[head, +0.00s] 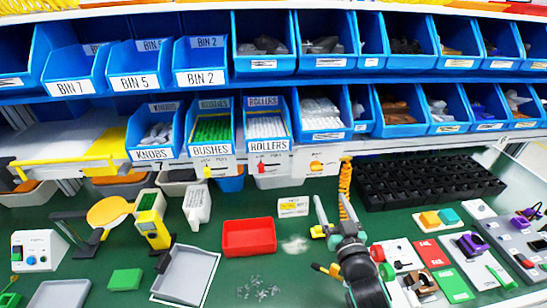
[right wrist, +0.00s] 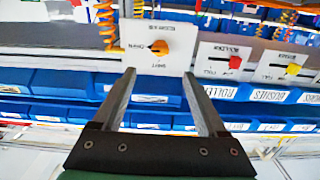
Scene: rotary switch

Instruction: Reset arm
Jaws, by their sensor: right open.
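The rotary switch is an orange knob (right wrist: 159,47) on a white labelled plate, fixed to the rail below the shelf. It also shows in the head view as a small orange knob (head: 317,166) to the right of the ROLLERS bin. My right gripper (head: 331,197) is open and empty, its two fingers pointing toward the shelf rail. In the right wrist view, the fingertips of the right gripper (right wrist: 159,72) appear apart at the plate's lower edge, with the knob seen beyond the gap between them. I cannot tell the exact distance to the knob. My left gripper is not seen.
Plates with a red slider (right wrist: 235,62) and a yellow slider (right wrist: 292,69) sit beside the switch. Blue bins (head: 265,48) fill the shelves above. A red tray (head: 247,238), a grey tray (head: 186,275) and a black rack (head: 430,178) stand on the green bench.

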